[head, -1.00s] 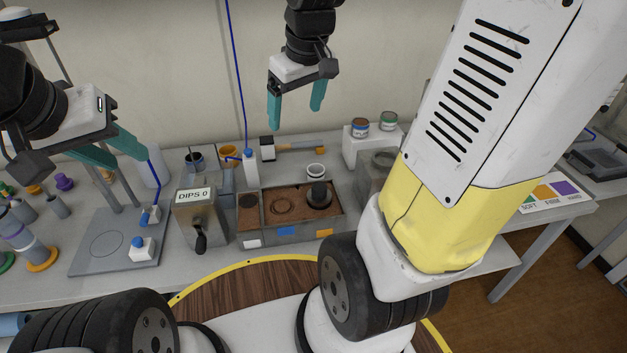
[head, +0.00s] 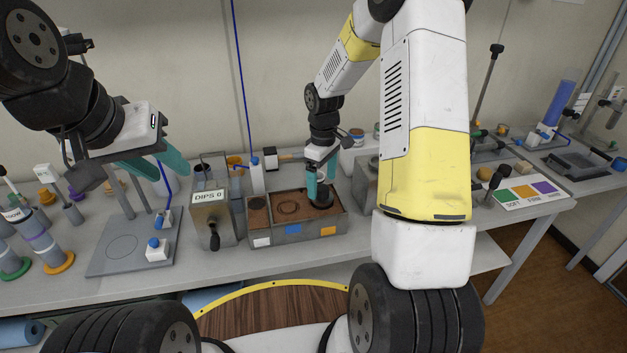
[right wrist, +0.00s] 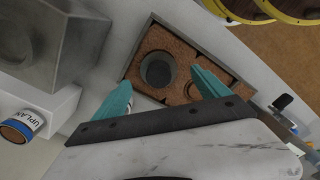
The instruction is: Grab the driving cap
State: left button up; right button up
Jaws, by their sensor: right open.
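A dark grey round cylinder, which I take to be the driving cap (head: 320,199), stands in the right part of the soil tray (head: 262,230). In the right wrist view the cap (right wrist: 158,70) shows its round open top. My right gripper (head: 321,180) points down over it, open, with teal fingers. In the right wrist view the right gripper (right wrist: 162,84) has its fingertips apart, one to each side of the cap; I cannot tell whether they touch it. My left gripper (head: 155,161) is open and empty, in the air above the left of the bench.
A dispenser box marked DIPS 0 (head: 212,211) stands left of the tray. A grey block (head: 366,183) and tins (head: 356,134) stand right of and behind it. A grey plate with posts (head: 110,262) is at left. A coloured card (head: 528,194) lies at right.

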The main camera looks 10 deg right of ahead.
aim_at(322, 187)
notch_tip(322, 187, down, 4)
jog(key=shift+w+f, duration=0.1)
jog(key=shift+w, duration=0.05)
grip_shut()
dwell(0.4)
